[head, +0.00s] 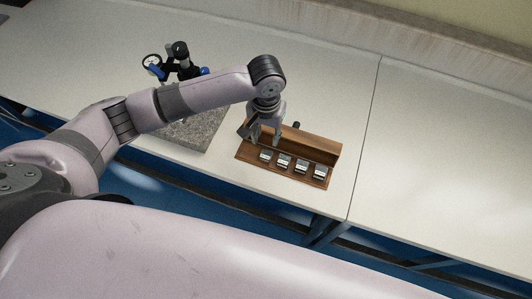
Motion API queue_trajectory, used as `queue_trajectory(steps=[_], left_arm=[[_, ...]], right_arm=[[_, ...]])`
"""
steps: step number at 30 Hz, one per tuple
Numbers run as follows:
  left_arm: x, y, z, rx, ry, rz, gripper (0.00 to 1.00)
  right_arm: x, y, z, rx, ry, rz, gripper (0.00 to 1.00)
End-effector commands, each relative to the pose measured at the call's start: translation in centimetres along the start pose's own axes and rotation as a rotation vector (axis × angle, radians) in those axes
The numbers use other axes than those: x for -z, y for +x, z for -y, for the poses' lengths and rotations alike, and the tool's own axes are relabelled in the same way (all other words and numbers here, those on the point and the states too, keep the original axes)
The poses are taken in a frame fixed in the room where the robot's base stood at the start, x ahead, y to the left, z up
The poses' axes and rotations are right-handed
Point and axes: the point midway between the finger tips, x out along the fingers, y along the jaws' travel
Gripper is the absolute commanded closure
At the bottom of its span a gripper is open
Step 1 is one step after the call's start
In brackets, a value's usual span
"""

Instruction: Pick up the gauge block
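Several small metallic gauge blocks sit in a row in a wooden case (325,152), including the leftmost gauge block (265,155) and the rightmost gauge block (319,172). My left gripper (262,138) points down over the left end of the case, just above and behind the leftmost block. Its fingers are spread apart and nothing shows between them. Whether a fingertip touches the case is too small to tell. The gripper and wrist hide part of the case's back left. My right gripper is not in view.
A grey granite slab (205,131) lies left of the case, with a black and blue test stand with a dial (178,62) behind it. My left arm passes over the slab. The white bench (440,160) is clear to the right. A wall ledge runs along the back.

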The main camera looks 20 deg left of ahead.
Motion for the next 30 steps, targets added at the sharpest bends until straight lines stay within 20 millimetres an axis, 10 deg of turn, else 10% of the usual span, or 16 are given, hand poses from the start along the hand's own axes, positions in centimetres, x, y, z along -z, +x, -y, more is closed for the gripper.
queue_trajectory(steps=[20,30], left_arm=[[0.2,8.0,-0.2,0.001,0.0,0.001,0.65],[0.2,8.6,-0.2,-0.001,0.002,-0.001,0.67]], right_arm=[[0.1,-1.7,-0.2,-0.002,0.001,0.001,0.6],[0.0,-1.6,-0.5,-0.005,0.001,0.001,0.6]])
